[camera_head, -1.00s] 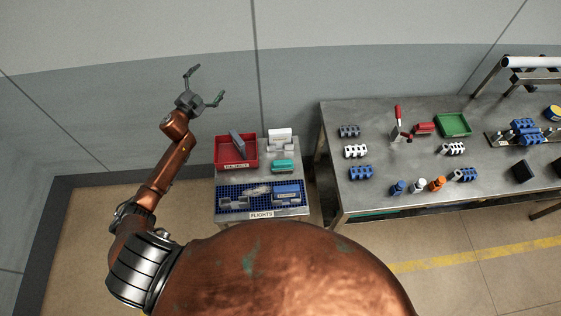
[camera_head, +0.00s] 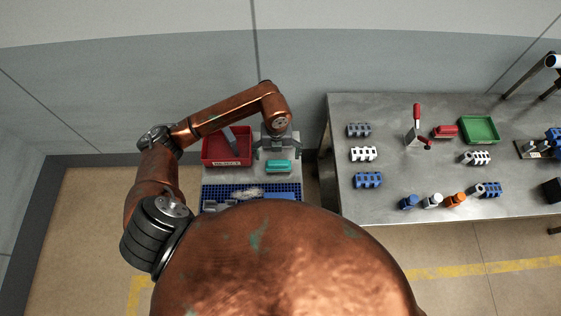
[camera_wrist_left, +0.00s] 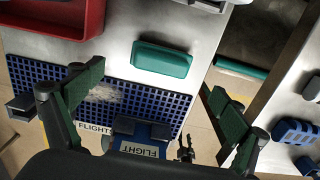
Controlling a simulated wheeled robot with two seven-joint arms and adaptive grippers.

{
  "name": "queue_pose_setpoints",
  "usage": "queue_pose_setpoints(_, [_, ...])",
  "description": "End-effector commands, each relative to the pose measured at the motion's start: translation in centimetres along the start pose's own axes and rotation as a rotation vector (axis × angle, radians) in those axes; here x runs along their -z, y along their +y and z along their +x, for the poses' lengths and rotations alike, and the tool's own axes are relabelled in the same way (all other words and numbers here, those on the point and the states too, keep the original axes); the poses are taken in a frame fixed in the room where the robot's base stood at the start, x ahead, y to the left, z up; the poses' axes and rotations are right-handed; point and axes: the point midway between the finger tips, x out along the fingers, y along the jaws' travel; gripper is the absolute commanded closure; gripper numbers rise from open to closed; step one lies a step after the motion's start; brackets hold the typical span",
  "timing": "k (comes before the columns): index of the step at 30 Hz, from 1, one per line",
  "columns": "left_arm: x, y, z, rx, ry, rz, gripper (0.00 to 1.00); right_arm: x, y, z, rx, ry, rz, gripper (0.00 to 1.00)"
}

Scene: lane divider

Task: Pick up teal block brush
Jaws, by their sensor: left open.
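The teal block brush (camera_head: 279,167) lies on the small grey table, right of the red bin. In the left wrist view the teal block (camera_wrist_left: 162,60) lies flat on bare metal, just beyond the blue grid mat. My left gripper (camera_head: 277,146) is open and empty, pointing down over the small table near the back side of the brush. In the left wrist view its fingers (camera_wrist_left: 155,80) stand wide apart, with the block seen between and beyond their tips. The gripper looks to be above the block, not touching it. My right gripper is not in view.
The red bin (camera_head: 207,158) holds a grey piece. The blue grid mat (camera_wrist_left: 35,75) carries a pale brush-like piece and a blue item labelled FLIGHT (camera_wrist_left: 140,150). A larger metal table (camera_head: 400,205) with blocks, bottles and a green tray (camera_head: 479,129) stands to the right across a gap.

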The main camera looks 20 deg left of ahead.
Motion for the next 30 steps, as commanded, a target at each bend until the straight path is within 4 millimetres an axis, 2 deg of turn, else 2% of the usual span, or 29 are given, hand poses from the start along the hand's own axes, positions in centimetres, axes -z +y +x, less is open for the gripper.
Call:
queue_pose_setpoints(8, [0.1, 0.5, 2.9, -0.007, 0.0, -0.015, 0.07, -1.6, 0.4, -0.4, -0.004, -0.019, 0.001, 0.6])
queue_pose_setpoints(18, [-0.1, -0.1, 7.2, -0.007, 0.001, -0.012, 0.07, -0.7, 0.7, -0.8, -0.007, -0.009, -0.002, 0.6])
queue_pose_setpoints(26, [-0.1, -0.2, 7.5, -0.006, -0.002, -0.009, 0.07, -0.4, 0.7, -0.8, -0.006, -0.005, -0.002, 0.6])
queue_pose_setpoints(30, [-0.1, -0.2, 7.5, -0.006, -0.002, -0.009, 0.16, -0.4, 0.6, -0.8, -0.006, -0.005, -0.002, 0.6])
